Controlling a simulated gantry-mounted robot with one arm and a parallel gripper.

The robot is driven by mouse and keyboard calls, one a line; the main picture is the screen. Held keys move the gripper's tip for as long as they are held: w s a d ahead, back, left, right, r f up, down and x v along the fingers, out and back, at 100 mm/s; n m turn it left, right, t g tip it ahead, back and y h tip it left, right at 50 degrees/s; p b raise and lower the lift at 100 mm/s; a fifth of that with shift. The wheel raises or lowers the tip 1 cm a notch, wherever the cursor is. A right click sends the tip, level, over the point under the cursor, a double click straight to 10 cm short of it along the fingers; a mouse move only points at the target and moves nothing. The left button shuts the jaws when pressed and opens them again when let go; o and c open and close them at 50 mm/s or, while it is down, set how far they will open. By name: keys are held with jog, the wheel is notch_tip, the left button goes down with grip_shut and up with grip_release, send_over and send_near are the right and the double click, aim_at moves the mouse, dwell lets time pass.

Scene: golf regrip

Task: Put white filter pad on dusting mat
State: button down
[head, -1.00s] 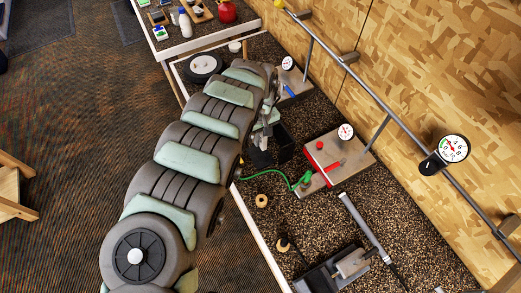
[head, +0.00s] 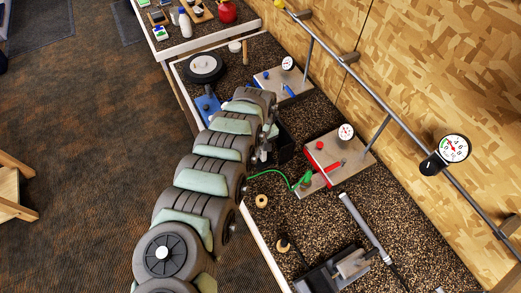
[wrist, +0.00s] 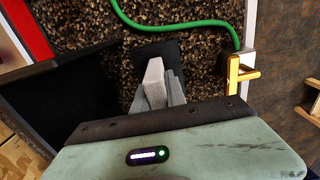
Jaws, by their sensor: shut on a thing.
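The white filter pad (wrist: 154,76) is a small pale, textured piece in the wrist view, held upright between the fingers of my gripper (wrist: 158,92). My gripper is shut on it. Just beyond the fingertips a dark flat patch (wrist: 152,50), which looks like the dusting mat, lies on the speckled bench top. The pad overlaps it in the picture; I cannot tell whether they touch. In the head view my gripper (head: 263,153) is low at the bench's front edge, beside a black bin, and the pad is too small to make out.
The black bin (head: 284,148) stands close to my gripper; its dark interior (wrist: 45,100) fills the wrist view's left. A green hose (head: 272,172) runs to the red-sided gauge box (head: 325,165). A brass fitting (wrist: 236,74) stands at the bench edge. A wooden ring (head: 261,201) lies nearby.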

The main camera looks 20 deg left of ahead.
jog(key=shift+f, duration=0.15)
jog(key=c, duration=1.4)
grip_release()
jog(key=shift+o, duration=0.2)
notch_tip(320, 180, up, 12)
jog(key=shift+r, duration=0.2)
